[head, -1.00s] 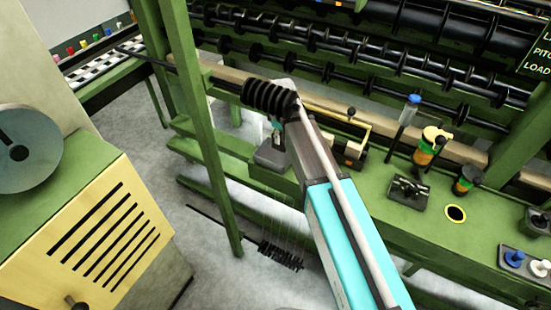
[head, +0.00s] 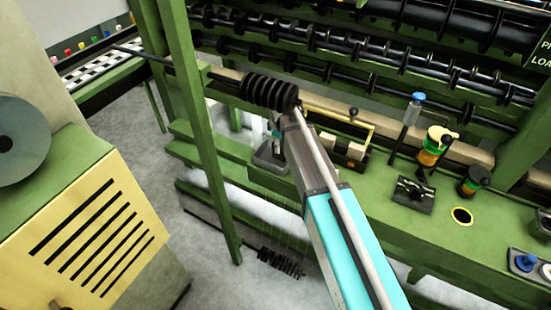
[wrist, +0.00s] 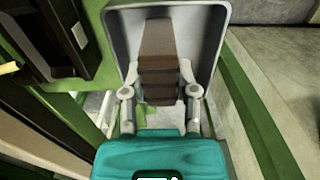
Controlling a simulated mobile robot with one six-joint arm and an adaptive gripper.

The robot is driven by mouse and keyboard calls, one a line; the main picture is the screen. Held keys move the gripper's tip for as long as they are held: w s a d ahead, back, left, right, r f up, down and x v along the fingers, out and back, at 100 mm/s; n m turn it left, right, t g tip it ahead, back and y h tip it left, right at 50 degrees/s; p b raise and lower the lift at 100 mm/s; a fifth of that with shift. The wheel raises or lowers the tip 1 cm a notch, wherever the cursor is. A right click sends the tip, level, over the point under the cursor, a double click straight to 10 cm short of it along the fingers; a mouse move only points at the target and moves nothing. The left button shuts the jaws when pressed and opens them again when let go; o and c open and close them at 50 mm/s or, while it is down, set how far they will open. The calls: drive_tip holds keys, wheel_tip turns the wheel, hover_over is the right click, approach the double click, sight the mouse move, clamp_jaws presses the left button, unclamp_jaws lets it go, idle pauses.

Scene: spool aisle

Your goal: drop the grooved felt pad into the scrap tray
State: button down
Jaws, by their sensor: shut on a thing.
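The grooved felt pad (wrist: 158,65) is a brown block with cross grooves, seen in the wrist view. My gripper (wrist: 157,85) is shut on it, one pale finger on each side. Behind the pad in the wrist view is the grey scrap tray (wrist: 208,52), with its rim around the pad's far part. Whether the pad touches the tray floor cannot be told. In the head view the grey tray (head: 268,160) sits at the left end of the green bench, partly covered by my arm. The gripper and pad are mostly hidden there.
A green post (head: 200,130) stands left of the tray. A small rack with pale blocks (head: 345,150) is just right of my arm. A blue-capped bottle (head: 412,110) and spools (head: 433,148) stand farther right. Black rollers run behind the bench.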

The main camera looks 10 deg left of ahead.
drive_tip(key=shift+c, duration=1.5)
unclamp_jaws()
drive_tip(key=shift+r, duration=0.1)
wheel_tip(320, 180, up, 6)
drive_tip(key=p, duration=0.6)
drive_tip(key=shift+r, duration=0.15)
drive_tip(key=s+d+r+p, duration=0.2)
drive_tip(key=d+r+p, duration=0.4)
drive_tip(key=d, duration=0.4)
drive_tip(key=shift+s+d+p, duration=0.3)
drive_tip(key=shift+s+d, duration=0.05)
drive_tip(key=s+d+m, duration=1.2)
drive_tip(key=d+m, duration=0.2)
drive_tip(key=d, duration=0.2)
drive_tip(key=shift+s+d, duration=0.15)
drive_tip(key=shift+s, duration=0.2)
